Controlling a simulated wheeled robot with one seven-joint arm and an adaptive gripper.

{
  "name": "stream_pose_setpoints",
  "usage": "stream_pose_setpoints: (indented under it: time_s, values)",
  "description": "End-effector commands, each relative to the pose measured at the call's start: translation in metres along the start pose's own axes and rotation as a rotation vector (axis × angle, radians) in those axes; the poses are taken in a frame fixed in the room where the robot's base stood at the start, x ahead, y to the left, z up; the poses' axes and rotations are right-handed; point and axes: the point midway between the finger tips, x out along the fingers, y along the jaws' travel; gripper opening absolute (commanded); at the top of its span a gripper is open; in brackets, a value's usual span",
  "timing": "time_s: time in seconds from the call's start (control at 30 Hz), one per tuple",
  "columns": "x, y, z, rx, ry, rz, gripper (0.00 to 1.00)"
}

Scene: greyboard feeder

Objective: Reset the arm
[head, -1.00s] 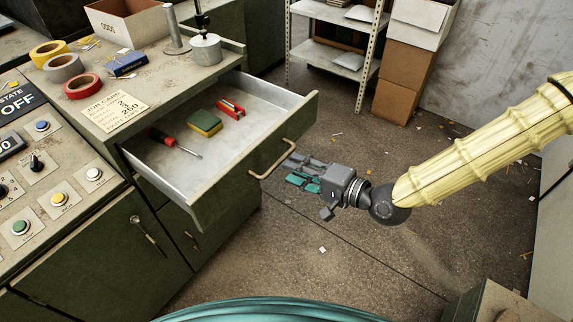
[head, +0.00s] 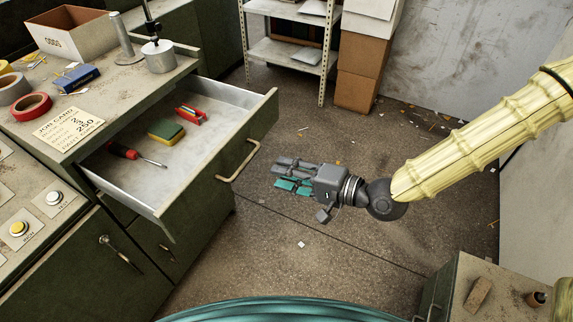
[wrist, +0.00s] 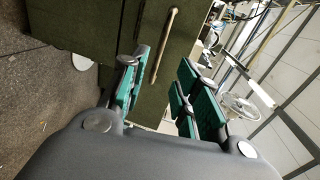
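My gripper (head: 293,177) is at the end of my pale yellow-sleeved arm, in the middle of the head view. It hangs over the floor to the right of the open drawer, apart from its handle (head: 238,162). In the wrist view my gripper (wrist: 160,90) shows its green-padded fingers spread apart with nothing between them. The drawer front and its handle (wrist: 165,45) show beyond the fingers. The open drawer (head: 215,95) holds a screwdriver (head: 133,153), a green and yellow sponge (head: 166,131) and a red tool (head: 191,115).
The cabinet top (head: 120,105) carries tape rolls, a card and a box (head: 75,35). A metal shelf (head: 290,50) and stacked cartons (head: 362,70) stand at the back. Another cabinet (head: 460,275) is at the lower right. Open floor lies under and around my gripper.

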Motion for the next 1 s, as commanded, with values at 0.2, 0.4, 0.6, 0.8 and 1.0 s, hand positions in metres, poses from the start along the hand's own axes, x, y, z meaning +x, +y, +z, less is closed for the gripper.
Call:
stream_pose_setpoints:
  time_s: [0.2, 0.4, 0.6, 0.8, 1.0]
  values:
    - [0.000, 0.001, 0.000, 0.000, 0.000, 0.003, 0.31]
    - [-0.003, 0.049, 0.007, -0.005, 0.014, 0.131, 0.31]
    - [-0.031, 0.154, 0.029, -0.046, 0.019, 0.429, 0.31]
    - [-0.089, 0.250, 0.057, -0.119, -0.030, 0.750, 0.31]
    - [-0.168, 0.320, 0.085, -0.214, -0.130, 1.058, 0.31]
